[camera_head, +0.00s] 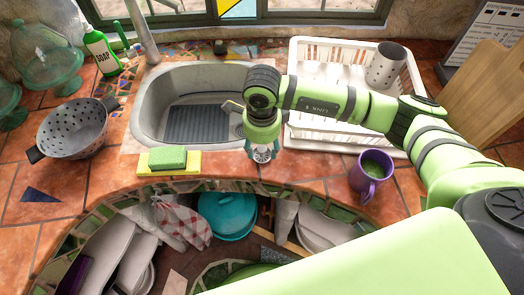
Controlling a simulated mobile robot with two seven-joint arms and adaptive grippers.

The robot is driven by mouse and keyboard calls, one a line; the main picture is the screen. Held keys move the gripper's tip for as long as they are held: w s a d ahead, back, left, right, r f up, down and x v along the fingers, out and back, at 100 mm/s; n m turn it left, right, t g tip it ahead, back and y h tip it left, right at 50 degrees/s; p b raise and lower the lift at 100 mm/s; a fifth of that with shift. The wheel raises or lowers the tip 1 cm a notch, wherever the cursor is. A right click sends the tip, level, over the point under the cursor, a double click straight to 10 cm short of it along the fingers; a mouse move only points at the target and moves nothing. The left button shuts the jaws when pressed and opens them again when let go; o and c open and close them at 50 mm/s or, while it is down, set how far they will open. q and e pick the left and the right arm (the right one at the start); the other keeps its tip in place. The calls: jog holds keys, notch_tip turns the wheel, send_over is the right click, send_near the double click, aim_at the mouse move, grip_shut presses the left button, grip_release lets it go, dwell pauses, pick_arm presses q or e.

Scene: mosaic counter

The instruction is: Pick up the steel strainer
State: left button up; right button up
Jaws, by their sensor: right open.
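The steel strainer (72,129), a grey bowl with holes and dark handles, stands on the tiled counter at the left of the sink. My right gripper (262,155) hangs down at the sink's front right edge, well to the right of the strainer and apart from it. It is open, and I see nothing held in it. My right arm reaches across the dish rack from the right. My left gripper is not in view.
A sink (148,103) lies between strainer and gripper. A green and yellow sponge (168,160) lies at its front edge. A soap bottle (102,52) and glass stand (48,72) are behind the strainer. A purple mug (366,182) and white dish rack (306,52) are right.

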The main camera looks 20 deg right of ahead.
jog(key=shift+r, duration=0.1)
grip_shut()
